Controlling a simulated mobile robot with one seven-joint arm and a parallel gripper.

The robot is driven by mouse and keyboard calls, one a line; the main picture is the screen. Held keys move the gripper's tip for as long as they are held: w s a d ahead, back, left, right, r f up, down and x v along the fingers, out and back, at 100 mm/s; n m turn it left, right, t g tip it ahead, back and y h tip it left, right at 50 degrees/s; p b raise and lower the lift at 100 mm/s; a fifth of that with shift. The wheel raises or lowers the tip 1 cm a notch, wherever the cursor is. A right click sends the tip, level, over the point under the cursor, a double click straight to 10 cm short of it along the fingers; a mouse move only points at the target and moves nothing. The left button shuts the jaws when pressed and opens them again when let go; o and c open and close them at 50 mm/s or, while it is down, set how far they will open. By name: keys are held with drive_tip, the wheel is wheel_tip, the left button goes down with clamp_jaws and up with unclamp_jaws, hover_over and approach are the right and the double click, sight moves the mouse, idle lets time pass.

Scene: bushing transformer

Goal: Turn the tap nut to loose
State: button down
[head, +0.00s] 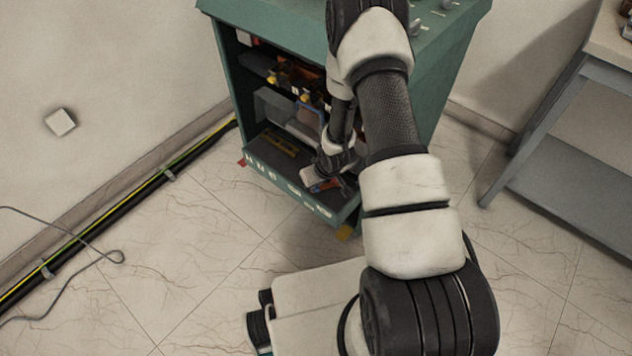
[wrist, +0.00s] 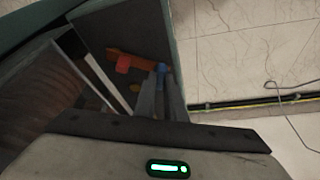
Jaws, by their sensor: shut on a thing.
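My gripper (head: 345,172) reaches down to the lower front of the green cabinet (head: 440,85). In the wrist view its dark fingers (wrist: 163,98) are close together around a narrow blue part (wrist: 161,76). An orange and red tool-like piece (wrist: 134,61) lies beside the blue part, and I cannot tell if the two are joined. A small red and blue item (head: 325,186) shows by my gripper in the head view. I cannot make out a tap nut; my arm and the cabinet hide much of the inside.
Inside the cabinet are a yellowish bar (head: 281,144) on the bottom shelf and orange parts (head: 300,78) above. A grey table (head: 560,150) stands at the right. A black and yellow cable (head: 110,222) runs along the left wall. The tiled floor in front is mostly clear.

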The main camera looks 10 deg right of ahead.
drive_tip(key=c, duration=1.8)
unclamp_jaws()
drive_tip(key=p+v, duration=0.5)
drive_tip(key=v, duration=1.2)
drive_tip(key=shift+a+r, duration=0.1)
drive_tip(key=shift+r, duration=0.1)
